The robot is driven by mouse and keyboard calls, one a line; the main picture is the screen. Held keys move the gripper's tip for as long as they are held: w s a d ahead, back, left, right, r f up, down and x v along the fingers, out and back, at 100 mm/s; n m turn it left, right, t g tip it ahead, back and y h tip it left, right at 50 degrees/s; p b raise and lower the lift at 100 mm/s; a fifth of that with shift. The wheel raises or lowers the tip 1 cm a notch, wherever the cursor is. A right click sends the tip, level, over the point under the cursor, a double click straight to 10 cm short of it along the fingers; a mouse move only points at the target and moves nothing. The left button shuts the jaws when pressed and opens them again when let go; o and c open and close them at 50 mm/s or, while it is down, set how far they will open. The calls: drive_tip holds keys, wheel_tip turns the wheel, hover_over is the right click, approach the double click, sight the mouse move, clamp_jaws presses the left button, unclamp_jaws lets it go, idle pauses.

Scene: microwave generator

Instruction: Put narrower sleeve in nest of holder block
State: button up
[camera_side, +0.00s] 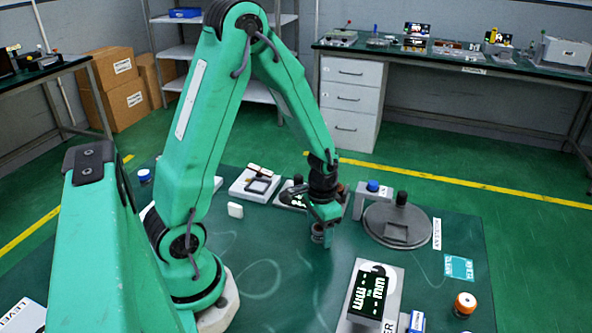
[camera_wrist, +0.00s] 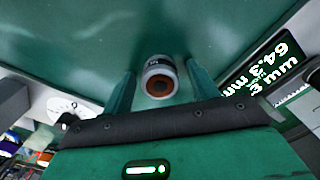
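A short grey sleeve with a pale band and a brown-orange bore (camera_wrist: 160,79) stands between the fingers of my gripper (camera_wrist: 161,72) in the wrist view. Dark gaps show on both sides of it, so the fingers look open around it. In the side view, my gripper (camera_side: 322,222) points down with the grey sleeve (camera_side: 321,237) at its tips, low over the green mat. I cannot tell whether the sleeve touches the mat. A grey round base with a square recessed block (camera_side: 397,232) stands to the right; I cannot tell whether it is the holder block.
A white block with a dark frame (camera_side: 257,184) stands behind. Mat left of the gauge is clear.

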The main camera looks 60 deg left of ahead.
sight(319, 228)
drive_tip(key=shift+r, duration=0.1)
drive_tip(key=shift+a+r, duration=0.15)
drive_tip(key=shift+r, duration=3.65)
drive_tip(key=shift+s+d+r, duration=0.15)
drive_tip(key=shift+d+r, duration=0.05)
drive_tip(key=shift+r, duration=0.4)
drive_tip(key=s+d+r+t, duration=0.2)
drive_tip(key=s+d+r, duration=0.1)
drive_tip(key=r, duration=0.4)
drive_tip(key=s+d+r+t, duration=0.3)
drive_tip(key=s+r, duration=0.2)
drive_tip(key=r, duration=0.2)
drive_tip(key=shift+s+d+r, duration=0.15)
drive_tip(key=shift+s+r, duration=0.1)
drive_tip(key=shift+r, duration=0.15)
drive_tip(key=shift+o, duration=0.2)
drive_tip(key=shift+s+d+r+t, duration=0.15)
drive_tip(key=shift+s+r+t, duration=0.15)
drive_tip(key=shift+s, duration=0.2)
drive_tip(key=shift+o, duration=0.2)
drive_tip(key=shift+w, duration=0.1)
